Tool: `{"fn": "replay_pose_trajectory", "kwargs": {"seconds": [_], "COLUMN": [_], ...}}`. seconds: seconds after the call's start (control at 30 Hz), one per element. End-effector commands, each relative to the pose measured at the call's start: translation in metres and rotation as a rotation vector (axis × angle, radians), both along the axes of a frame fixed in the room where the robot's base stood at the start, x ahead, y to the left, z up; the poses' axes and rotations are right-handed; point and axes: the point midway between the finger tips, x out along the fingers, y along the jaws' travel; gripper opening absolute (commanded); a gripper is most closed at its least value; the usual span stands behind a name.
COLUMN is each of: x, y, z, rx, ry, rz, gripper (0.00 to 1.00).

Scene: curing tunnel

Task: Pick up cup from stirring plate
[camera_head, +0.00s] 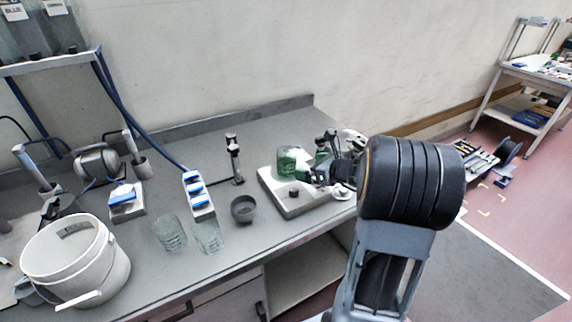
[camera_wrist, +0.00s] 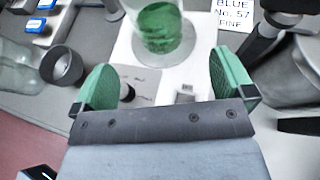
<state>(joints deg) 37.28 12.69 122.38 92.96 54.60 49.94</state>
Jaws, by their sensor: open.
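A clear cup with green contents (camera_head: 288,160) stands upright on the stirring plate (camera_head: 304,206), a pale flat unit with a dark knob at its front. In the wrist view the cup (camera_wrist: 160,30) is ahead of my gripper (camera_wrist: 163,84), near the top middle. The gripper's two green finger pads are wide apart, one on each side, with nothing between them but the plate surface below. In the head view my gripper (camera_head: 318,170) is just right of the cup and partly hidden by my own arm.
A small dark bowl (camera_head: 244,209) and two clear glasses (camera_head: 170,233) stand left of the plate. A white bucket (camera_head: 74,262) is at the far left. A label reading BLUE No. 57 FINE (camera_wrist: 233,13) is right of the cup.

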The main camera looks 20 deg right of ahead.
Motion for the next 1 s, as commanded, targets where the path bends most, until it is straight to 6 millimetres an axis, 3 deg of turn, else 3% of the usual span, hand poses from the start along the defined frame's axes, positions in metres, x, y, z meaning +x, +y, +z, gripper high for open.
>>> {"fn": "replay_pose_trajectory", "kwargs": {"seconds": [0.2,0.47,0.8,1.0], "x": [0.027,0.039,0.073,0.078], "y": [0.014,0.020,0.035,0.038], "z": [-0.013,-0.018,-0.036,-0.038], "rx": [-0.001,-0.002,-0.004,-0.005], "ry": [0.002,0.001,0.002,0.000], "rz": [0.004,0.005,0.006,0.005], "gripper": [1.00,1.00,1.00,1.00]}}
